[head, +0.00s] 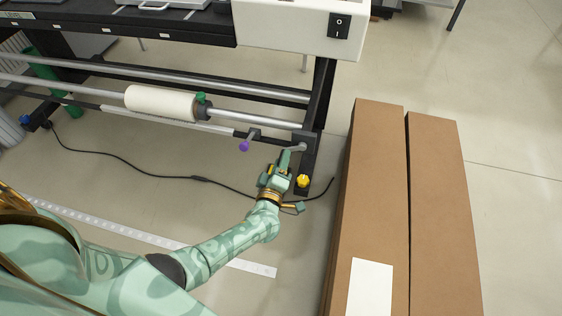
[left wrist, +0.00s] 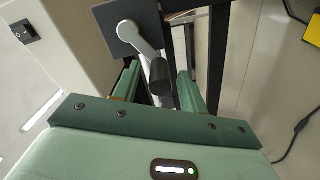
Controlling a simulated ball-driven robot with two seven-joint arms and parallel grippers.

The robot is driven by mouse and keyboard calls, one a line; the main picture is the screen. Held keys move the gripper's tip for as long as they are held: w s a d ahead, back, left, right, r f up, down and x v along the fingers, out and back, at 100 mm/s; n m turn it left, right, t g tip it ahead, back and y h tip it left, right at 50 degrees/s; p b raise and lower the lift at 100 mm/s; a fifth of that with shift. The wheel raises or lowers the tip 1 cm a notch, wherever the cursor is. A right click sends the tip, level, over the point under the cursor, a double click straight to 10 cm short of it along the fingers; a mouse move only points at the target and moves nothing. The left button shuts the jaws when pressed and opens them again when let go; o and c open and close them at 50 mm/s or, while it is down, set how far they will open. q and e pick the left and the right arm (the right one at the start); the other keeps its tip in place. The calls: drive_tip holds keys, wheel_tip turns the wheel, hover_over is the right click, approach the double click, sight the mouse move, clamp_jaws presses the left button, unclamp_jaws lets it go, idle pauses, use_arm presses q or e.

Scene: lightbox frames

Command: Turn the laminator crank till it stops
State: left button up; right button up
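The laminator crank (head: 296,148) is on a dark square plate at the right end of the laminator's lower frame. In the left wrist view the crank (left wrist: 148,36) has a light grey arm slanting down from its hub to a dark cylindrical handle (left wrist: 161,84). My left gripper (head: 287,157) is at the crank. In the left wrist view my left gripper (left wrist: 160,80) is open, with one green finger on each side of the handle and gaps visible beside it. The handle is mostly hidden in the head view. My right gripper is not in view.
A white roll (head: 160,103) sits on a lower bar. A purple knob (head: 244,146) is left of the crank, a yellow knob (head: 303,181) below it. Brown boxes (head: 375,190) stand close on the right. A black cable (head: 150,172) lies on the floor.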

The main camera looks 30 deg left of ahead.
use_arm(q)
drive_tip(key=shift+s, duration=0.1)
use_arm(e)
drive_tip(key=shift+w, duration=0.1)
use_arm(q)
drive_tip(key=p+v, duration=0.4)
drive_tip(key=v, duration=1.2)
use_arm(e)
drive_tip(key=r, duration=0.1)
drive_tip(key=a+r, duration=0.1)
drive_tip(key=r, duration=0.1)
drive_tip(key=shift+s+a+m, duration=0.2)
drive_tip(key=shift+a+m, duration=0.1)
